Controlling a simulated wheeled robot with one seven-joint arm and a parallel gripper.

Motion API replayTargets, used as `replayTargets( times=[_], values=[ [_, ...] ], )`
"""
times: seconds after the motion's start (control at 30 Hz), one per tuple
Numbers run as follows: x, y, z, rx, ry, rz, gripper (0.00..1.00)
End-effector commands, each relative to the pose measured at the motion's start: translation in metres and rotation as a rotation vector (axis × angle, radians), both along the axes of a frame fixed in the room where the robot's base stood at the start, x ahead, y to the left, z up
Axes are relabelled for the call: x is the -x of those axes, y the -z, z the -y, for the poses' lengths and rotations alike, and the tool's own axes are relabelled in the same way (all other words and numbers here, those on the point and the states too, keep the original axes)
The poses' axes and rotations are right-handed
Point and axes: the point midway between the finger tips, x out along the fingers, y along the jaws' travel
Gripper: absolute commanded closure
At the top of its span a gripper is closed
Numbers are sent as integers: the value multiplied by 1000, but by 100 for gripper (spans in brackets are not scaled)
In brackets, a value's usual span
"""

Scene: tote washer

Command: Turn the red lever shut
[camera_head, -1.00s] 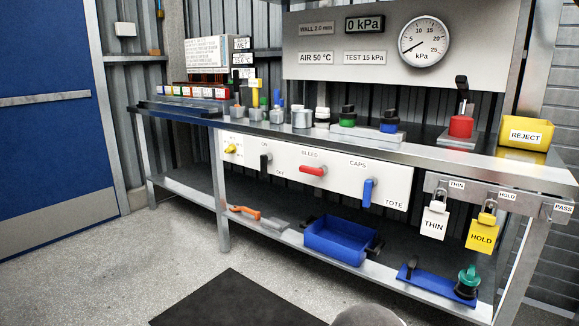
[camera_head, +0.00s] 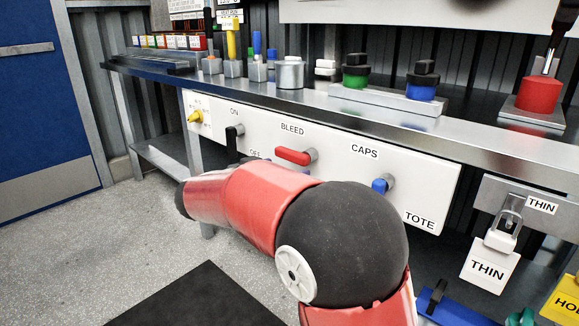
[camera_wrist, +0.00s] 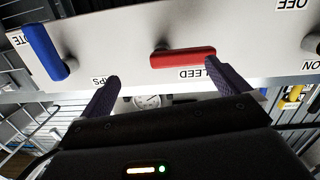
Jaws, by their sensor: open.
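The red lever (camera_head: 295,156) is on the white panel (camera_head: 330,166) under the BLEED label and lies about level, its free end pointing left in the head view. In the wrist view the red lever (camera_wrist: 183,57) appears upside down, just beyond and between the fingertips. My gripper (camera_wrist: 167,86) is open and empty, with one dark finger on each side. The fingers appear apart from the lever. In the head view my arm hides the gripper and part of the panel's lower edge.
A blue lever (camera_head: 383,185) under CAPS is to the right of the red one; a black lever (camera_head: 234,130) and yellow knob (camera_head: 195,117) are to the left. The bench edge (camera_head: 330,112) overhangs the panel. A THIN padlock tag (camera_head: 488,269) hangs at right.

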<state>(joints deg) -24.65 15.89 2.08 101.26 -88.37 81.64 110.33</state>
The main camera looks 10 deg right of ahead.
Motion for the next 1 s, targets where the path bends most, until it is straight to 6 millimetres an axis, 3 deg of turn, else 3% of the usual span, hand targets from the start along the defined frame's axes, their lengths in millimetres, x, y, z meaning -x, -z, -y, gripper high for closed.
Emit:
replayTargets(
  times=[0.07,0.17,0.63,1.0],
  values=[
    [-13,3,-17,19,-25,79,0],
    [-22,0,-23,27,-38,134,0],
    [-60,-2,30,26,-38,142,0],
    [-67,0,38,26,-41,141,0]
  ],
)
